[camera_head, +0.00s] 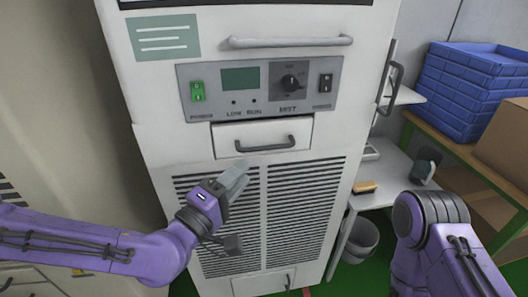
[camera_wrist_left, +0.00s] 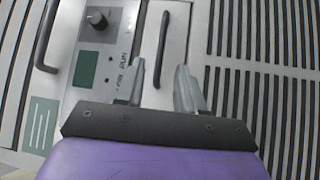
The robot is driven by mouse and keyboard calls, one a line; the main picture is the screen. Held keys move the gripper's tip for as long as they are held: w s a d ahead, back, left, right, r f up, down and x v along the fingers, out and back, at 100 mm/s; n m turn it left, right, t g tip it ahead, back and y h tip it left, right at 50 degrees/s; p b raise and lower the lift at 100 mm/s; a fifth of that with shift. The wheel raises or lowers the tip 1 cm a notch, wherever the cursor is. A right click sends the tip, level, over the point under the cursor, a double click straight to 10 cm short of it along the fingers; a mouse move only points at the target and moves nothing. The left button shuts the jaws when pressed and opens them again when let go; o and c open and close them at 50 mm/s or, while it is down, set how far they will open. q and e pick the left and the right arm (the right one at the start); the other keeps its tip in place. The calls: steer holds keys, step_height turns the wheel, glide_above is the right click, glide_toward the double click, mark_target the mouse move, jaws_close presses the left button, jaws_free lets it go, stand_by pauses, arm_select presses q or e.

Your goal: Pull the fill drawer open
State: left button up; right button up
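A white cabinet (camera_head: 155,75) stands in front of me. A small drawer (camera_head: 231,133) with a dark grey bar handle (camera_head: 264,145) sits just below its control panel. The drawer looks shut or nearly so. My left gripper (camera_head: 236,178) is below and left of that handle, in front of the vent slats. In the left wrist view the left gripper (camera_wrist_left: 160,85) is open and empty, its fingers either side of the line of the drawer handle (camera_wrist_left: 163,48). The handle is ahead of the fingertips, apart from them. My right arm shows at the right; its gripper is out of view.
The control panel (camera_head: 212,99) has a green switch, a screen and a knob. A long handle (camera_head: 290,42) runs above it. A lower drawer (camera_head: 250,286) is at the cabinet's foot. At right are blue crates (camera_head: 465,85), a cardboard box (camera_head: 505,140), a brush (camera_head: 364,187) and a bin (camera_head: 360,240).

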mark_target(265, 152)
arm_select(q)
steer(key=p+x, duration=0.1)
steer(key=x, duration=0.8)
steer(key=shift+w+d+p, duration=0.15)
steer(key=shift+d+p, duration=0.05)
steer(key=shift+p, duration=0.15)
steer(key=shift+f, duration=0.1)
jaws_close()
